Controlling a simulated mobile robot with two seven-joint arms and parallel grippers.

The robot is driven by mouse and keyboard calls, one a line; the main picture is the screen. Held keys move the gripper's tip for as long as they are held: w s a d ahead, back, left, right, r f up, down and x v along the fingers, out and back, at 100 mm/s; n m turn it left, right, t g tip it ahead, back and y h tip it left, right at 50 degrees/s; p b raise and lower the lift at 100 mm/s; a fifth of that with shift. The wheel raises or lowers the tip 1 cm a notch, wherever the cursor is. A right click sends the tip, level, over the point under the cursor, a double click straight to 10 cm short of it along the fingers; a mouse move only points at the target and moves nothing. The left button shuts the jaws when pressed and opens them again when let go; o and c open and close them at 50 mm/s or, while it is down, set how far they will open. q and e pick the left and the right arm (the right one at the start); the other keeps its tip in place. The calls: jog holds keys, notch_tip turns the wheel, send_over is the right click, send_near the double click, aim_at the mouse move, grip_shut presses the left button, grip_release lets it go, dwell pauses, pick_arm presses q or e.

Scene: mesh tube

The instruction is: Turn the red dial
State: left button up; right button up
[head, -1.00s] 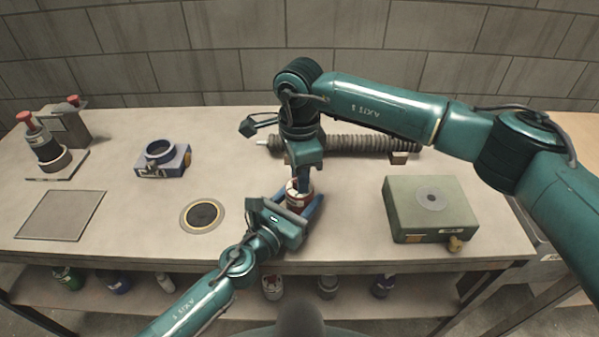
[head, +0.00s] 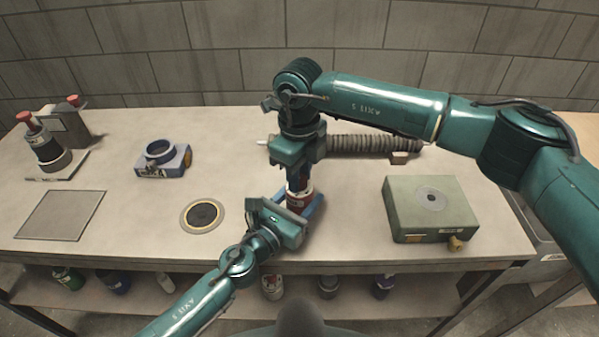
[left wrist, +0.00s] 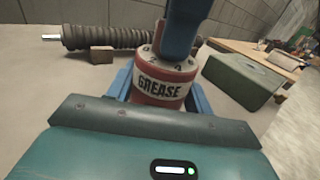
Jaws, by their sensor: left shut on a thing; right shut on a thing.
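A red and white can marked GREASE (head: 299,199) stands upright between the fingers of my left gripper (head: 302,206), low over the bench. It shows large in the left wrist view (left wrist: 161,88), with dark marks around its pale top rim. The left fingers are shut on its sides. My right gripper (head: 299,182) reaches straight down onto the can's top and is shut on a part there. No separate red dial shows clearly; red knobs (head: 24,117) top a black device at the far left.
A ribbed hose (head: 365,144) lies behind my right gripper. A green box (head: 430,210) stands right, a blue ring fixture (head: 163,160) left. A dark round disc (head: 203,215) and a grey square plate (head: 60,215) lie on the bench. Bench between can and green box is clear.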

jog(key=shift+m, duration=1)
jog(key=o, duration=1)
jog(key=shift+r, duration=0.1)
notch_tip(320, 180, up, 12)
